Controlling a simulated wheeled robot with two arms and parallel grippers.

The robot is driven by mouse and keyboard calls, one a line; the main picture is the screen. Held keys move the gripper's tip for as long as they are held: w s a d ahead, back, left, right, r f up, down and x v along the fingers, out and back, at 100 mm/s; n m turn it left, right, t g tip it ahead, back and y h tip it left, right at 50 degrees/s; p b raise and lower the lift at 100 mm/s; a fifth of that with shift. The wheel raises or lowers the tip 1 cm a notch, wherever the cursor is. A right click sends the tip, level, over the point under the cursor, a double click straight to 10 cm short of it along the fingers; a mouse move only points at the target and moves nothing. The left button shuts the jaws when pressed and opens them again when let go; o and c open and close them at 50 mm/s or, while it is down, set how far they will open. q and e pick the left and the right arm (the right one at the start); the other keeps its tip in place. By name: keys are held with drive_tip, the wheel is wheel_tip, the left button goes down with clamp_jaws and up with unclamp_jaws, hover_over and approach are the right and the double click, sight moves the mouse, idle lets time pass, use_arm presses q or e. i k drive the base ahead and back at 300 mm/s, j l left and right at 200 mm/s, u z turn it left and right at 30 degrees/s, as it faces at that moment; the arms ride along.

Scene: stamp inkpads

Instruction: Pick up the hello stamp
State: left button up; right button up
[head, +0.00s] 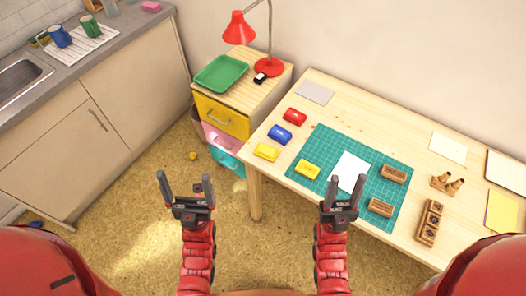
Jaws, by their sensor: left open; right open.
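Two wooden block stamps lie on the green cutting mat (326,143), an upper stamp (394,174) and a lower stamp (381,207). More small wooden pieces stand in a wooden holder (429,222) right of the mat, and a wooden stand (447,184) is behind it. The lettering is too small to tell which is the hello stamp. My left gripper (185,187) is open and empty over the floor, left of the table. My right gripper (345,188) is open and empty, in front of the white paper in the picture, left of the two stamps.
A red inkpad (295,116), a blue inkpad (280,134) and a yellow inkpad (266,152) line the table's left side. Another yellow inkpad (307,169) is on the mat near white paper (351,168). A drawer unit (223,115) with a red lamp (239,29) stands behind left.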

sight(397, 176)
drive_tip(key=z, duration=1.3)
drive_tip(key=i+l+z, duration=0.15)
drive_tip(key=l+z, duration=0.15)
drive_tip(key=l, duration=0.05)
